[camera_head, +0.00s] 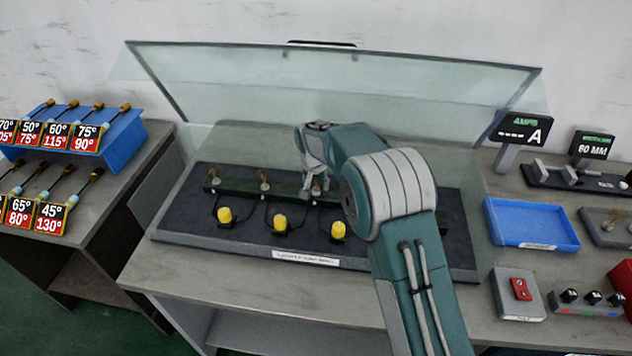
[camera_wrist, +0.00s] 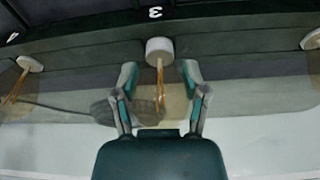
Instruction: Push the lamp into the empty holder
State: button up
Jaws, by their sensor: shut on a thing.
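A lamp with a white round cap and thin orange wires (camera_wrist: 160,72) is between my fingers in the wrist view. Its clear glass is hard to make out. My gripper (camera_wrist: 160,82) is shut on this lamp, one finger on each side. In the head view my gripper (camera_head: 316,188) is over the dark green holder strip (camera_head: 238,189), at the third position from the left. The lamp's cap is at the strip, beside a printed "3"; I cannot tell how deep it sits. Two other lamps stand at the strip's left (camera_head: 213,178) and (camera_head: 263,180). My arm hides the strip's right part.
Yellow knobs (camera_head: 281,222) with cables lie in front of the strip on a dark mat (camera_head: 190,226). A raised glass cover (camera_head: 340,85) stands behind. A blue tray (camera_head: 535,226) and a red-switch box (camera_head: 518,292) are at right. A blue tool rack (camera_head: 115,130) is at left.

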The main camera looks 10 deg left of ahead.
jog(key=shift+f, duration=0.4)
jog(key=o, duration=1.2)
jog(key=v, duration=0.7)
jog(key=shift+r, duration=0.2)
